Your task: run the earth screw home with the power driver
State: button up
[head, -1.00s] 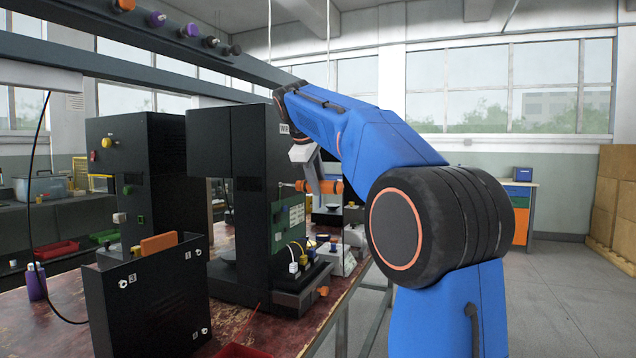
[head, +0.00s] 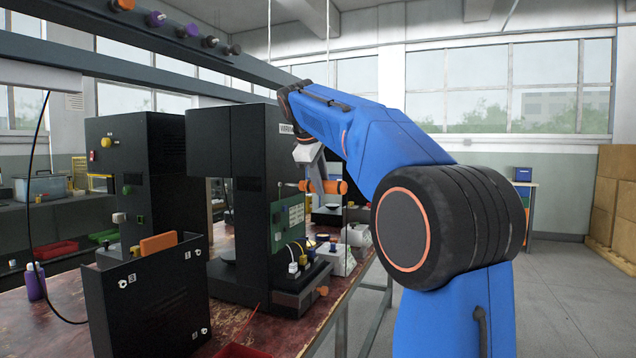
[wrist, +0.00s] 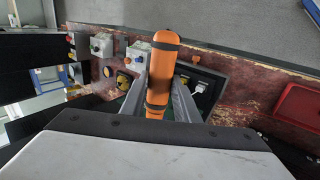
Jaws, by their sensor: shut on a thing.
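My gripper (head: 318,180) is shut on the orange power driver (head: 336,187), which has dark bands. The driver lies roughly level, its thin end pointing left toward the black seamer (head: 258,150). In the wrist view the driver (wrist: 164,55) stands between the two grey fingers of my gripper (wrist: 161,90). A green panel (head: 289,226) is on the seamer's side, below and left of the driver. I cannot make out the earth screw, nor whether the driver's tip touches anything.
White and yellow plugs (head: 293,267) sit below the panel. A red tray (wrist: 298,108) lies at right in the wrist view. Open floor (head: 565,280) is at right.

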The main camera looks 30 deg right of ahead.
aim_at(337, 183)
jog(key=shift+s+d, duration=0.7)
jog(key=shift+s, duration=0.25)
jog(key=shift+s+d, duration=0.7)
jog(key=shift+s, duration=0.25)
